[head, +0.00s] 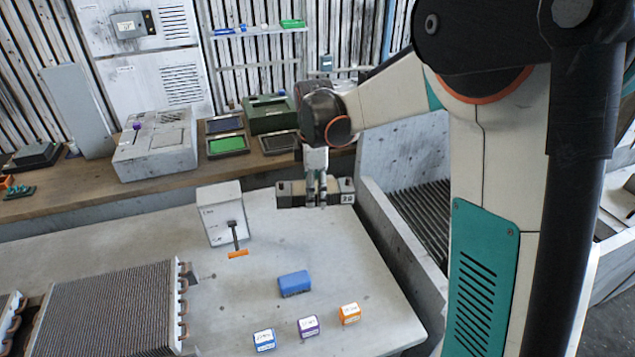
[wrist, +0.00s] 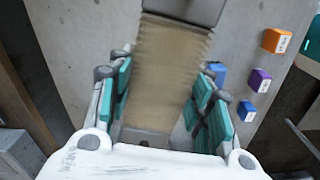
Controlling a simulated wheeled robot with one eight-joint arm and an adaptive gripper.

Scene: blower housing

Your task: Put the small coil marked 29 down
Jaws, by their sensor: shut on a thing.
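The small coil (head: 291,194) is a long dark block with pale ends near the far edge of the grey table. Its right end carries a white number label, too small to read surely. In the wrist view the coil (wrist: 170,70) is a tan finned block between the teal-padded fingers. My gripper (head: 316,203) points down over the coil's middle and is shut on it; it also shows in the wrist view (wrist: 163,105). The fingers hide part of the coil's middle. I cannot tell whether its underside touches the table.
A white box with an orange-tipped lever (head: 222,215) stands left of the coil. A blue block (head: 294,284) and small blue (head: 264,340), purple (head: 308,326) and orange (head: 349,313) boxes lie nearer. A large finned coil (head: 110,310) is front left. A grey trough (head: 400,235) borders the right.

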